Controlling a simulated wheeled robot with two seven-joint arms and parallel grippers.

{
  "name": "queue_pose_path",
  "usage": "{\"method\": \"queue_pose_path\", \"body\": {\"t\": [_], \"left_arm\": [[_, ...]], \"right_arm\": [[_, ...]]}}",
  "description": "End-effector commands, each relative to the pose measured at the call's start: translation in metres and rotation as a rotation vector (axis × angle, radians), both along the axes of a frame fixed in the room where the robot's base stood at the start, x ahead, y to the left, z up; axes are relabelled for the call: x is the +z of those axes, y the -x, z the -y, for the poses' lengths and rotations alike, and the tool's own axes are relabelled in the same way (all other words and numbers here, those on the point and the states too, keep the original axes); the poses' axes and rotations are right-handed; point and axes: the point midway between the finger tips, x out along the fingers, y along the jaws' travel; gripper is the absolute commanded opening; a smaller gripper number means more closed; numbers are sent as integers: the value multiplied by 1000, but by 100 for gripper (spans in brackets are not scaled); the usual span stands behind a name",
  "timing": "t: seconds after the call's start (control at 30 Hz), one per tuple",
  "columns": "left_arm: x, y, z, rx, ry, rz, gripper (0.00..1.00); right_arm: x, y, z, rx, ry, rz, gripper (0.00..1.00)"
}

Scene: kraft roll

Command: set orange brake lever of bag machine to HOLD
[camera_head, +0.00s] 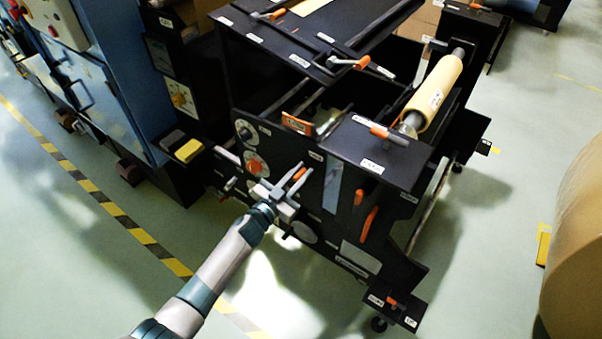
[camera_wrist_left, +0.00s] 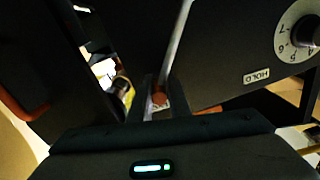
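The bag machine's black side panel (camera_head: 315,200) faces me in the head view. My left gripper (camera_head: 297,177) is at this panel, with an orange lever end (camera_head: 299,173) between its fingers. In the left wrist view the fingers (camera_wrist_left: 155,98) stand close together around a small orange tip (camera_wrist_left: 160,99), and they appear shut on it. I take this as the brake lever; most of it is hidden. The HOLD label (camera_wrist_left: 256,75) is on the panel to the right of the fingers, apart from them. My right gripper is not in view.
A numbered white dial (camera_wrist_left: 300,35) is beyond the HOLD label. An orange knob (camera_head: 254,168) is left of my gripper in the head view. A long orange handle (camera_head: 370,222) is to its right. A kraft roll (camera_head: 434,92) is mounted above.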

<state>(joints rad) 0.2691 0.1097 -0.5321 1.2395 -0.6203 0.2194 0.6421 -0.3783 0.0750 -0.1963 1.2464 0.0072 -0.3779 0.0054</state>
Motion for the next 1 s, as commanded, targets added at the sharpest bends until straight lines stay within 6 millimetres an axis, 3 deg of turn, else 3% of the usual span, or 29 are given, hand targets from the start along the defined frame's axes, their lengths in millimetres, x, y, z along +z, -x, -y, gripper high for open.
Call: {"method": "queue_pose_path", "body": {"t": [0.57, 1.0], "left_arm": [[5, -2, -4, -4, 51, -38, 0], [19, -22, -32, -1, 295, -218, 0]], "right_arm": [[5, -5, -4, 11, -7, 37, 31], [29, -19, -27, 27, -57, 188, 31]]}}
